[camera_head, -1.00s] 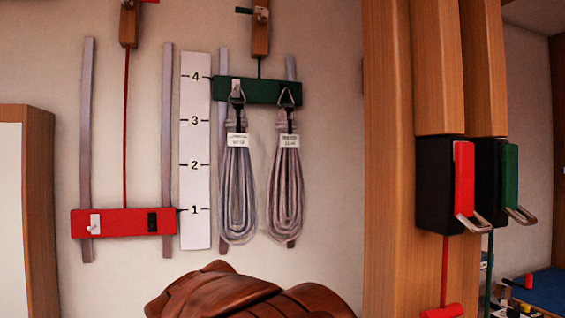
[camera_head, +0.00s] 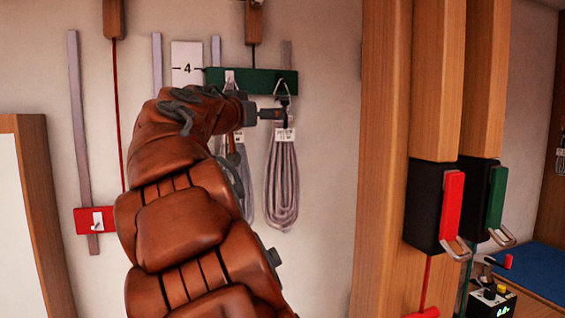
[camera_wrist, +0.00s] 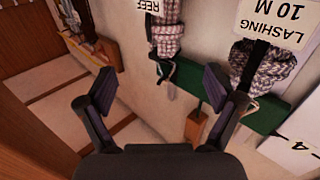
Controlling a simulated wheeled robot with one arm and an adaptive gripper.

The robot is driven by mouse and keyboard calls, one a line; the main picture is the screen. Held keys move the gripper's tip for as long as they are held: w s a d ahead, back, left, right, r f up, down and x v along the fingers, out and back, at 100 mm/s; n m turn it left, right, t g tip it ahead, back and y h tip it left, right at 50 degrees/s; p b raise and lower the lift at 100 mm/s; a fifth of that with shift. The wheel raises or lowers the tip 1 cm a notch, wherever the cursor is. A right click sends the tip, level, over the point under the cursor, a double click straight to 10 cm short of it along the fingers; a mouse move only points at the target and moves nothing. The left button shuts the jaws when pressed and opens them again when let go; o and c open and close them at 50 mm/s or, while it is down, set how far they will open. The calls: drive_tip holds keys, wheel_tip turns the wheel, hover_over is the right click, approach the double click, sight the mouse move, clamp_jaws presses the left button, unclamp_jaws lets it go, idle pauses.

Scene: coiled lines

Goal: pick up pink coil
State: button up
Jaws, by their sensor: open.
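The pinkish coil (camera_head: 282,185) hangs by a strap and metal hook from the right part of the green bar (camera_head: 258,82), with a white tag near its top. In the wrist view, which is upside down, it appears as the coil tagged "REEF" (camera_wrist: 166,36). A greyer coil (camera_head: 247,190) hangs to its left, partly hidden by my arm; its tag reads "LASHING 10 M" in the wrist view (camera_wrist: 272,62). My gripper (camera_head: 272,114) is at the height of the pinkish coil's strap.
A red bar (camera_head: 96,220) is on the wall at left, partly hidden by my arm. A wooden post (camera_head: 383,160) stands to the right, with black boxes carrying red (camera_head: 452,200) and green (camera_head: 496,196) levers.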

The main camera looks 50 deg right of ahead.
drive_tip(key=p, duration=0.3)
hover_over(283, 137)
drive_tip(key=a, duration=0.3)
drive_tip(key=shift+w+f+p+x, duration=0.15)
drive_tip(key=shift+p+x, duration=0.3)
drive_tip(key=shift+x, duration=0.45)
drive_tip(key=shift+w+f+p+x, duration=0.1)
drive_tip(key=shift+p+x, duration=0.3)
drive_tip(key=shift+x, duration=0.5)
drive_tip(key=shift+w+p+x, duration=0.15)
drive_tip(key=shift+p+x, duration=0.3)
drive_tip(key=shift+x, duration=0.45)
drive_tip(key=shift+a, duration=0.1)
drive_tip(key=shift+c, duration=0.3)
clamp_jaws()
